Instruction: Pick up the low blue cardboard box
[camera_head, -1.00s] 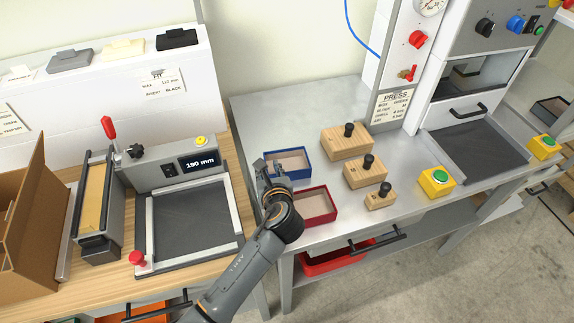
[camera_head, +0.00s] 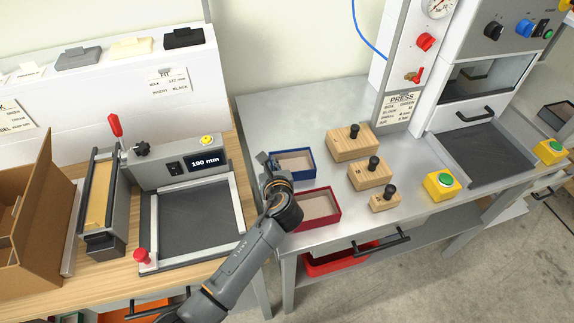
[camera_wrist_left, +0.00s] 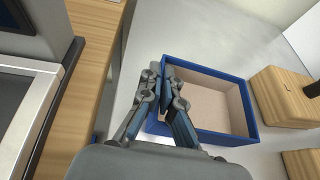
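The low blue box (camera_head: 313,164) is an open tray with a beige inside, standing on the grey metal table. My left gripper (camera_head: 265,158) is at its left edge in the head view. In the left wrist view the blue box (camera_wrist_left: 245,92) lies right of the fingers, and the left gripper's fingertips (camera_wrist_left: 160,70) are close together at the box's left wall. The fingers hide most of that wall, so I cannot tell whether they pinch it. The box appears to rest flat on the table. My right gripper is not in view.
A red box (camera_head: 337,210) stands just in front of the blue one. Wooden blocks with black knobs (camera_head: 352,142) stand to the right, with a press (camera_head: 470,75) beyond. A frame fixture (camera_head: 195,212) is on the wooden bench at left. The table behind the blue box is clear.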

